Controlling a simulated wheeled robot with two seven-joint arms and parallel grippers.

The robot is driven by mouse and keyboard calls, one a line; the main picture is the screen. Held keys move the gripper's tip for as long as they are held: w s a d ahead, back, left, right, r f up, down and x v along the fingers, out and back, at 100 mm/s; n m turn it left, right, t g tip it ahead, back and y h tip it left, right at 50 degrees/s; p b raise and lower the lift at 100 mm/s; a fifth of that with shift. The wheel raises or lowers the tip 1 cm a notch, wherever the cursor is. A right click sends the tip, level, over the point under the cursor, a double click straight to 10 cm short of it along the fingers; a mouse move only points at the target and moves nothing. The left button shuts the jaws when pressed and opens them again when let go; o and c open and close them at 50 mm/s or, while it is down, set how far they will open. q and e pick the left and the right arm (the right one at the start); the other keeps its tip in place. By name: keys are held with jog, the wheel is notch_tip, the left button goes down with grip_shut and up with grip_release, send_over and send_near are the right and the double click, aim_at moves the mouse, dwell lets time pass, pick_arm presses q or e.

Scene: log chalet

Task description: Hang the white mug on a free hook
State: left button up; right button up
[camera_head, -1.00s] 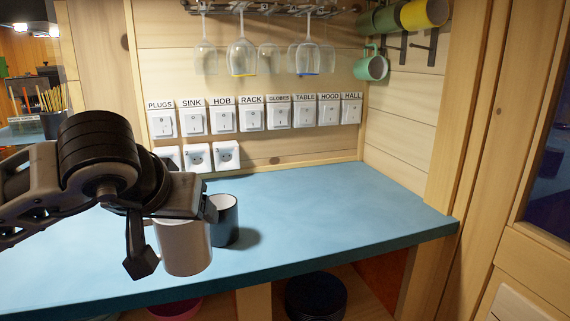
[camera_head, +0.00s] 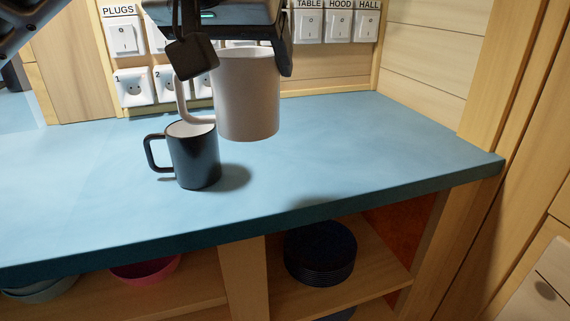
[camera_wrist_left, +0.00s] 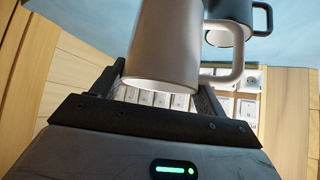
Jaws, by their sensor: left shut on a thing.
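The white mug (camera_head: 247,100) is held upright in the air above the blue counter, with its handle to the left in the head view. My left gripper (camera_head: 238,58) is shut on it near its top, one finger on each side. In the left wrist view the white mug (camera_wrist_left: 168,45) sits between the fingers, its handle out to the right. The hooks are outside both current views. My right gripper is not in view.
A dark mug (camera_head: 195,160) stands on the blue counter (camera_head: 340,150), just below and left of the white mug. Sockets (camera_head: 133,87) and labelled switches (camera_head: 310,25) line the back wall. The counter's right part is clear. Dark stacked plates (camera_head: 320,252) sit on a shelf below.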

pick_arm(q)
jog(key=shift+d+r, duration=0.2)
jog(key=shift+d, duration=0.2)
jog(key=shift+s+r, duration=0.2)
jog(key=shift+w+d+r+x, duration=0.1)
jog(key=shift+d+x, duration=0.05)
jog(key=shift+x, duration=3)
jog(key=shift+w+d+r+x, duration=0.1)
jog(key=shift+d+x, duration=0.05)
jog(key=shift+x, duration=3)
jog(key=shift+d+r+x, duration=0.1)
jog(key=shift+d+x, duration=0.05)
jog(key=shift+x, duration=3)
jog(key=shift+f, duration=0.1)
jog(key=shift+f, duration=0.1)
jog(key=o, duration=1.2)
jog(key=shift+o, duration=0.2)
jog(key=shift+f, duration=0.1)
